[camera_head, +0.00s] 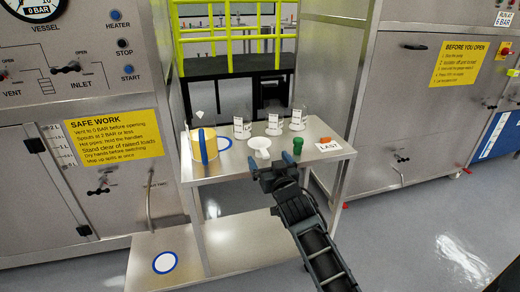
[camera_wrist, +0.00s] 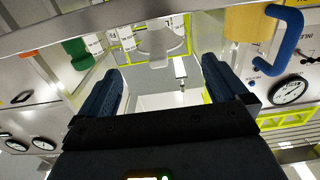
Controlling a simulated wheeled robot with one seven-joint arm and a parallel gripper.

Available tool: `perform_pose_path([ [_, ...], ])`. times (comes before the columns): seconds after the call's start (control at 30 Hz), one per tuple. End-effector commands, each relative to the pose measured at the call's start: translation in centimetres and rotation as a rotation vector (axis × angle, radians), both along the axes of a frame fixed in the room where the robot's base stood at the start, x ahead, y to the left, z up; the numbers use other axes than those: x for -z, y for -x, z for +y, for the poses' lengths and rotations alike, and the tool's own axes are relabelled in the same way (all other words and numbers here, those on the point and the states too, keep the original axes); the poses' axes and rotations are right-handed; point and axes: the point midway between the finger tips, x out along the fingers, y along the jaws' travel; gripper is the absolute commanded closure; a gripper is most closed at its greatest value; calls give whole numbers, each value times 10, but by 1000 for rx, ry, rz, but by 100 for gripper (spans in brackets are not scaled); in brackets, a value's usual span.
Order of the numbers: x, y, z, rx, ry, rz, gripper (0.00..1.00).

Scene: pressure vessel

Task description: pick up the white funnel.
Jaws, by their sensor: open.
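The white funnel (camera_head: 259,144) sits on the steel bench, wide rim up, near the middle of the top. My gripper (camera_head: 268,160) is open at the bench's front edge, just in front of the funnel and slightly right of it in the head view. In the wrist view my two dark blue fingers (camera_wrist: 162,72) are spread apart with nothing held between them. A pale shape that looks like the funnel (camera_wrist: 160,42) shows beyond the fingertips, near their midline. My gripper does not appear to touch it.
On the bench (camera_head: 212,176), a yellow container (camera_head: 200,150) with a blue handle stands left. Several clear labelled vessels, including one at the left (camera_head: 240,130), stand behind the funnel. A green cup (camera_head: 298,146), an orange item (camera_head: 325,140) and a label card (camera_head: 329,148) are right.

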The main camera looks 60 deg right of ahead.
Motion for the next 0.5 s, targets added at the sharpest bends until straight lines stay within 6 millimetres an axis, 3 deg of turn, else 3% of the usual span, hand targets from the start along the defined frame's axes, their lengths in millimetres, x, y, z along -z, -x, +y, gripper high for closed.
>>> perform_pose_path([
  [0.5, 4, -39, -46, 0, 2, -1, 0],
])
